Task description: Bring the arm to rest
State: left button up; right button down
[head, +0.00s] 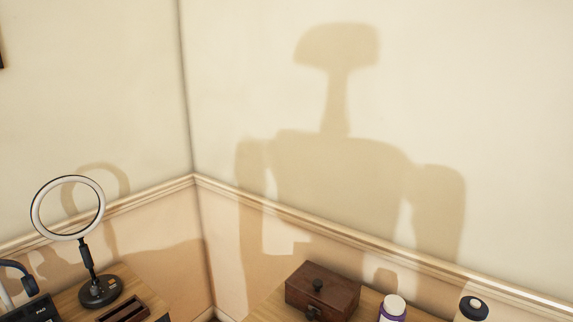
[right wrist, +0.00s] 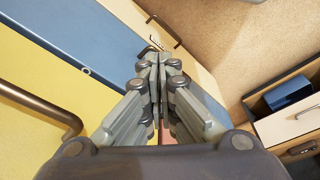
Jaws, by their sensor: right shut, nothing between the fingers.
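My right gripper (right wrist: 158,60) shows in the right wrist view, its two grey fingers pressed together with nothing between them. Its fingertips point toward the upper middle of the picture, over blue and yellow furniture fronts. I cannot tell whether it touches them. Neither gripper shows in the head view, which looks at a room corner with my shadow on the wall. My left gripper is not in view.
The right wrist view shows a yellow panel (right wrist: 40,75), a blue panel (right wrist: 70,35), a dark bar handle (right wrist: 45,108) and an open drawer (right wrist: 290,122). The head view shows a ring light (head: 100,291), a wooden box (head: 325,293), and two capped containers.

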jog(key=s+d+f+g, duration=0.1)
jog(key=s+d+f, duration=0.2)
jog(key=s+f, duration=1.5)
jog(key=shift+f, duration=0.35)
jog(key=shift+d, duration=0.1)
